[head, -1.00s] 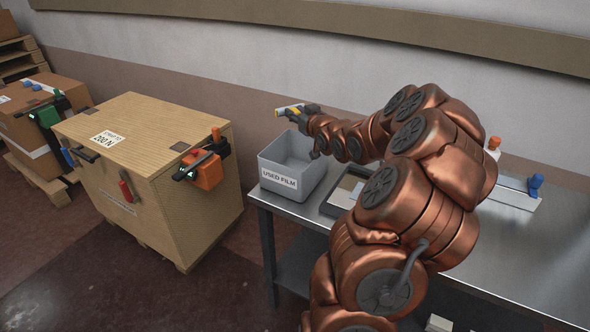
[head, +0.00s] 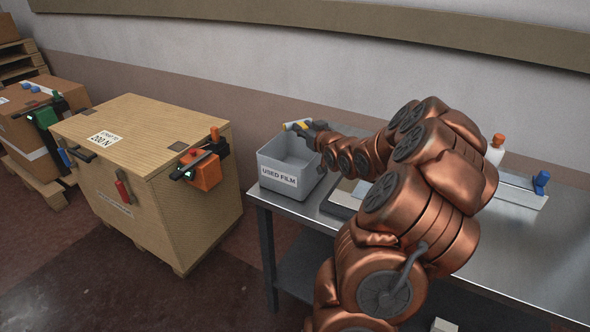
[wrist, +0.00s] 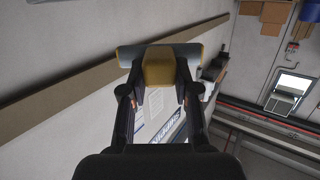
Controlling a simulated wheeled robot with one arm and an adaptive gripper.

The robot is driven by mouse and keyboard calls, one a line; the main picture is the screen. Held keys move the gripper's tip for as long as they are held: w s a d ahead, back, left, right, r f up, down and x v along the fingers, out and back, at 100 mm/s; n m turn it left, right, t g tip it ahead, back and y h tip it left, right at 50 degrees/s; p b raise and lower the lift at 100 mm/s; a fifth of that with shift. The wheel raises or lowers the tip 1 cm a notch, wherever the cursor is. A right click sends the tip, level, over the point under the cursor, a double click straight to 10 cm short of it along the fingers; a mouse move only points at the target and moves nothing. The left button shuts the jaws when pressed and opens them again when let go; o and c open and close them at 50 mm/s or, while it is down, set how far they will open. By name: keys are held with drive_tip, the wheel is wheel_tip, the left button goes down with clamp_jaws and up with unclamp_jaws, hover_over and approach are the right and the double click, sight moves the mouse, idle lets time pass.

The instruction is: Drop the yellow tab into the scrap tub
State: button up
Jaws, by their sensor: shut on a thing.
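My gripper (head: 308,129) is shut on the yellow tab (head: 300,126), which shows above the back part of the tub's opening. In the wrist view, the tab (wrist: 158,68) sits between the two dark fingers (wrist: 159,88). A pale blue-grey bar (wrist: 130,55) lies across behind it, and I cannot tell whether the two are joined. The grey open tub (head: 266,165), labelled "USED FILM", stands at the left end of the metal table. Its far inside is partly hidden by my gripper and arm.
The metal table (head: 480,240) holds a shallow tray (head: 338,208) right of the tub, partly behind my arm. A white bottle with an orange top (head: 495,152) and a blue-knobbed tool (head: 541,182) stand farther right. A wooden crate (head: 150,135) stands left, with a floor gap between.

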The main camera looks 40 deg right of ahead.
drive_tip(key=shift+f, duration=0.1)
drive_tip(key=o, duration=1.1)
drive_tip(key=shift+v, duration=6.05)
drive_tip(key=shift+w, duration=0.1)
drive_tip(key=s+a+f+n+g+y+p, duration=0.1)
drive_tip(key=a+f+g, duration=0.25)
drive_tip(key=a, duration=0.55)
drive_tip(key=s+a+f+n+g+y+p, duration=0.1)
drive_tip(key=a+f+g+y, duration=0.15)
drive_tip(key=a+g, duration=0.45)
drive_tip(key=s+a+r+g, duration=0.1)
drive_tip(key=s+a+g, duration=0.1)
drive_tip(key=s+a, duration=0.5)
drive_tip(key=s+a+r+n+g+y+p, duration=0.1)
drive_tip(key=s+a+g, duration=0.1)
drive_tip(key=s+a, duration=0.6)
drive_tip(key=s+a+r+g+p, duration=0.1)
drive_tip(key=s+a+g, duration=0.1)
drive_tip(key=s+a, duration=0.6)
drive_tip(key=shift+a+r+n+g+y, duration=0.2)
drive_tip(key=shift+a+n+g+y, duration=0.05)
drive_tip(key=shift+n+g, duration=0.1)
